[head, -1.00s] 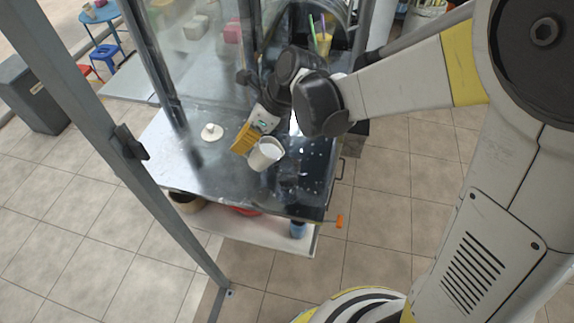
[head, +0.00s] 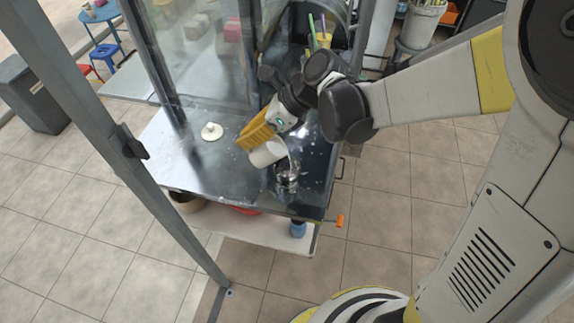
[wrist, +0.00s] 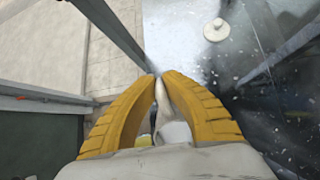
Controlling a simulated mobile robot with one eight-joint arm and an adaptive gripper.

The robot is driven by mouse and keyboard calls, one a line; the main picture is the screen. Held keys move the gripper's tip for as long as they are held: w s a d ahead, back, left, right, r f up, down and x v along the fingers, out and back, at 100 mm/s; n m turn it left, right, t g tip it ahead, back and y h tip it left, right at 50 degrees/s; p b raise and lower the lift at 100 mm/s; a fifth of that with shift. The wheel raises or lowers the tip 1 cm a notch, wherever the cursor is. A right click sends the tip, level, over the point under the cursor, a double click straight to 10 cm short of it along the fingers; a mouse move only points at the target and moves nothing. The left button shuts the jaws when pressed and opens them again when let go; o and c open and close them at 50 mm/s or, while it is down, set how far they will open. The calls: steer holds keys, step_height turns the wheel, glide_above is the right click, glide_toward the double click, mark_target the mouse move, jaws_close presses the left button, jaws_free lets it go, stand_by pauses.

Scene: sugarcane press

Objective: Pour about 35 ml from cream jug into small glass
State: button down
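The white cream jug (head: 267,153) is held above the dark metal counter in the head view, tilted to the right. My gripper (head: 257,130), with yellow fingers, is shut on it from behind. In the wrist view the fingertips (wrist: 160,76) close around a pale part of the jug (wrist: 172,130), probably its handle. The clear small glass (head: 288,178) appears to stand on the counter just below and right of the jug's mouth. A thin pale line runs near the mouth; I cannot tell if cream is flowing. The fill level in the glass is not readable.
A round white lid-like object (head: 212,131) lies on the counter (head: 205,165) to the left. A grey metal post (head: 150,170) and glass panels frame the stall. An orange knob (head: 340,221) sticks out at the front right corner. The counter's left part is mostly clear.

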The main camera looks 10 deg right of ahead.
steer(key=shift+a+r, duration=0.1)
steer(key=shift+a, duration=0.1)
stand_by(0.4)
steer(key=shift+d+r+y, duration=0.15)
steer(key=shift+r+y, duration=0.15)
steer(key=shift+y, duration=0.1)
steer(key=shift+a+y+b, duration=0.35)
steer(key=shift+y+b, duration=0.05)
steer(key=shift+b, duration=0.15)
steer(key=shift+y+b, duration=0.3)
steer(key=shift+b, duration=0.05)
stand_by(0.8)
steer(key=a+r+h+p, duration=0.1)
steer(key=p, duration=0.1)
steer(key=shift+r+p, duration=0.15)
steer(key=shift+p, duration=0.2)
steer(key=a+f+h+b, duration=0.1)
steer(key=f+h, duration=0.1)
steer(key=f, duration=0.1)
steer(key=a+f+h+b, duration=0.2)
steer(key=f, duration=0.2)
steer(key=w+a+f+g+h+b, duration=0.1)
steer(key=f+h, duration=0.2)
steer(key=f, duration=0.1)
steer(key=shift+a+f+b, duration=0.15)
steer(key=shift+a+b, duration=0.2)
steer(key=shift+b, duration=0.05)
steer(key=shift+w+f+h, duration=0.1)
steer(key=shift+f+h, duration=0.15)
steer(key=shift+h, duration=0.35)
